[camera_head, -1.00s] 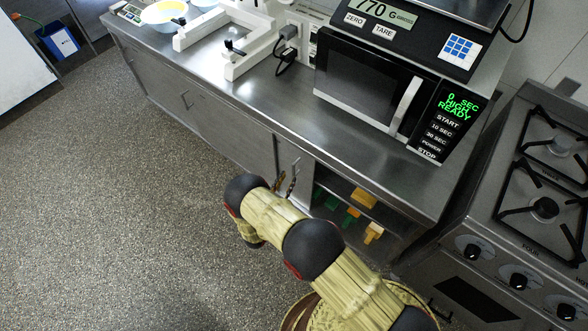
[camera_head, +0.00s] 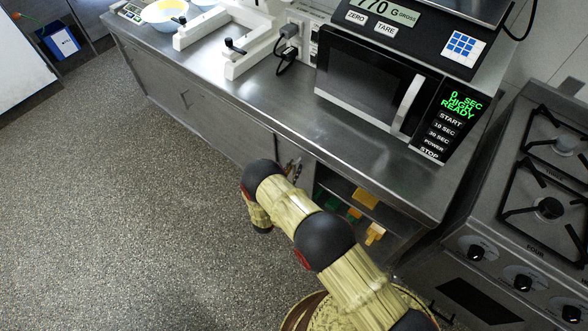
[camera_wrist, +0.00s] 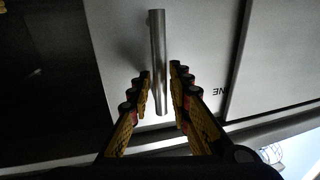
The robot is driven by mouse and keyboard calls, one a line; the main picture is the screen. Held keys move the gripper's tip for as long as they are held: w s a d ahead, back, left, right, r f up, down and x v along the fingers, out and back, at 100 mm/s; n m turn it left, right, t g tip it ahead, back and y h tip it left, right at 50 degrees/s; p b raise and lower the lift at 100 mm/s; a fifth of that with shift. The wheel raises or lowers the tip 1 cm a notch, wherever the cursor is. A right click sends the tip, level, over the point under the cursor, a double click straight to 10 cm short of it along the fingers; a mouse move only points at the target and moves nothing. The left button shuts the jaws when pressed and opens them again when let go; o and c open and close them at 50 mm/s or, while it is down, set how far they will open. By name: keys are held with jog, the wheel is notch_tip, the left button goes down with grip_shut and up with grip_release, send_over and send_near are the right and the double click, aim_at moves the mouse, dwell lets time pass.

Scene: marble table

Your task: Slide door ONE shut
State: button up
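Door ONE (camera_wrist: 120,50) is a grey panel filling the middle of the wrist view, with part of its upside-down label (camera_wrist: 219,91) showing. Its metal bar handle (camera_wrist: 158,60) stands between my gripper's two fingers. My gripper (camera_wrist: 160,72) is open, with a fingertip on each side of the bar; I cannot tell whether either touches it. In the camera_head view, my gripper (camera_head: 292,168) is at the cabinet front, and only part of door ONE (camera_head: 285,150) shows above my arm. A dark cabinet opening lies beside the door.
The open compartment holds several yellow (camera_head: 365,198) and green things. The steel counter (camera_head: 290,115) above overhangs the cabinet and carries a microwave (camera_head: 365,75) and scale. A stove (camera_head: 530,220) stands to the right. The floor (camera_head: 110,210) at left is clear.

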grip_shut()
dwell(0.6)
